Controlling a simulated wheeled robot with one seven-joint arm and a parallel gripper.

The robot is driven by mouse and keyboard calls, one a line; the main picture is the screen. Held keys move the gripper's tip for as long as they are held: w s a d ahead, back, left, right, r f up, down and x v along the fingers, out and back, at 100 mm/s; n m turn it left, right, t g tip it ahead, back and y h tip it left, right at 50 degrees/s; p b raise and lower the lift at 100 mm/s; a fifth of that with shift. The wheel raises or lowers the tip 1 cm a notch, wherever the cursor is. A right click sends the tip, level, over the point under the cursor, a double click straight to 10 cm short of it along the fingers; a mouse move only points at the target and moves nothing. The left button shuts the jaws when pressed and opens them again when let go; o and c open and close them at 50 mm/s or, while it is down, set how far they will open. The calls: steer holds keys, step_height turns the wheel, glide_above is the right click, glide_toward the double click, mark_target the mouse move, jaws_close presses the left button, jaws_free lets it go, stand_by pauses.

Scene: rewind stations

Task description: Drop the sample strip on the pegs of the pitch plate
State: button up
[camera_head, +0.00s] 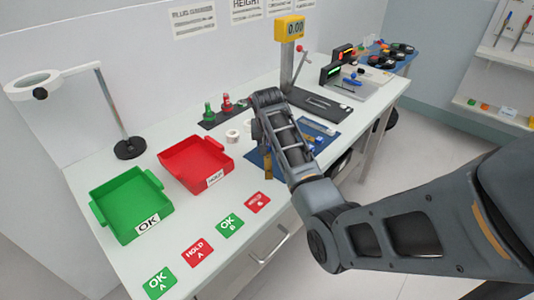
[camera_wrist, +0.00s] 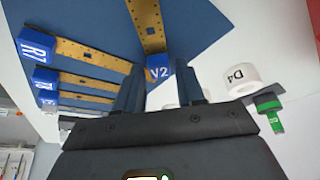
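My gripper (camera_wrist: 162,85) has its fingers on either side of the blue end block marked V2 of a brass sample strip (camera_wrist: 153,25), and appears shut on it. The strip points away from the gripper and looks nearer the camera than the other strips. In the head view a brass strip end (camera_head: 268,166) shows below my arm; the fingers are hidden there.
A white roll marked D4 (camera_wrist: 236,76) and a green-topped piece (camera_wrist: 272,112) are right of the gripper in the wrist view. A red tray (camera_head: 195,160), green tray (camera_head: 130,200) and magnifier lamp (camera_head: 128,148) stand left. A yellow height gauge (camera_head: 289,28) rises behind.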

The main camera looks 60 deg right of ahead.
steer(key=shift+d+f, duration=0.1)
steer(key=shift+f, duration=0.15)
steer(key=shift+c, duration=0.3)
jaws_close()
